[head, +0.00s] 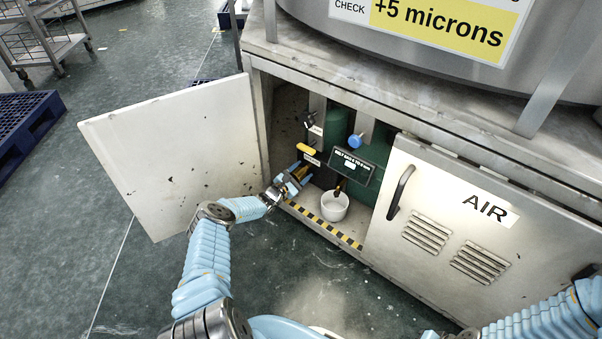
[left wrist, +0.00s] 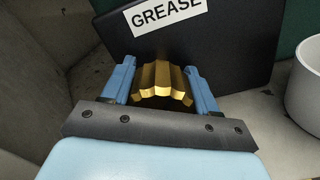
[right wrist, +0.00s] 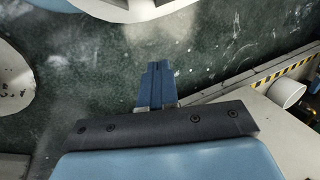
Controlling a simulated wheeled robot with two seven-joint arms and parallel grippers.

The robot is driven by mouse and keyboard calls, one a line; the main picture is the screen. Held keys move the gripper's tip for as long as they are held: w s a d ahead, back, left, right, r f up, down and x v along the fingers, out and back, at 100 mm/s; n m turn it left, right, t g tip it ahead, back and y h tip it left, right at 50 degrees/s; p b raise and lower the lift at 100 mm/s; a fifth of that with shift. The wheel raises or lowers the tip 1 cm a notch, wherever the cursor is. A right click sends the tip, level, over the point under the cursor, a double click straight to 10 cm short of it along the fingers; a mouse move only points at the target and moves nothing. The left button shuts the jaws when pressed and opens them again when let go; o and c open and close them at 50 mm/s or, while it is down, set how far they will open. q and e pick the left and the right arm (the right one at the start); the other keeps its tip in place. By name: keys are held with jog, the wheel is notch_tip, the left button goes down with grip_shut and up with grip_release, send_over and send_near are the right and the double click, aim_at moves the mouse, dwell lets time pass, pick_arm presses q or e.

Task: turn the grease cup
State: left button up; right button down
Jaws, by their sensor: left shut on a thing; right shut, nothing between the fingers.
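The grease cup (left wrist: 158,82) is a brass, ribbed cap under a black panel with a white GREASE label (left wrist: 168,14) in the left wrist view. My left gripper (left wrist: 160,85) is shut on it, one blue finger at each side. In the head view my left gripper (head: 291,182) reaches into the open cabinet, low on the left, and mostly hides the cup. My right gripper (right wrist: 157,85) is shut and empty, above the green floor outside the cabinet.
A white cup (head: 334,206) stands on the cabinet floor right of my left gripper. A blue knob (head: 356,140) and a yellow handle (head: 306,149) sit above. The left door (head: 178,155) is swung open; the AIR door (head: 440,220) is shut. Striped tape (head: 325,225) edges the cabinet floor.

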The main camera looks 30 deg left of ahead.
pick_arm(q)
jog(key=shift+d, duration=0.15)
jog(key=o, duration=1)
jog(key=shift+s+a, duration=0.2)
jog(key=shift+s, duration=0.1)
jog(key=s+a+p, duration=0.2)
jog(key=s+p, duration=0.2)
jog(key=s, duration=0.9)
